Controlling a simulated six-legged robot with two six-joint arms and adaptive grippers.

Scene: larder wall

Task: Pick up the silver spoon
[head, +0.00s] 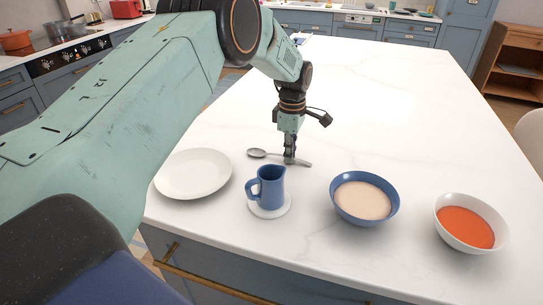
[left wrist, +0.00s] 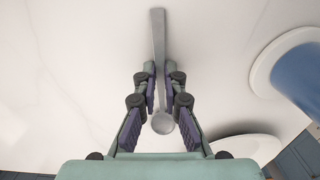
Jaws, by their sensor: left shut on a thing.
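The silver spoon (head: 258,153) lies on or just above the white worktop in the head view, bowl to the left and handle to the right. My left gripper (head: 289,158) points down over it and is shut on its handle. In the left wrist view the spoon (left wrist: 158,45) runs between the two fingers of the left gripper (left wrist: 157,86), with its bowl toward the palm. I cannot tell whether the spoon is clear of the worktop. My right gripper is not in view.
A white plate (head: 193,174) is left of the spoon. A blue jug (head: 270,187) on a white saucer (head: 283,209) stands in front. A blue bowl (head: 336,203) and a white bowl (head: 447,229) with orange contents stand to the right. The worktop (head: 400,110) behind is clear.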

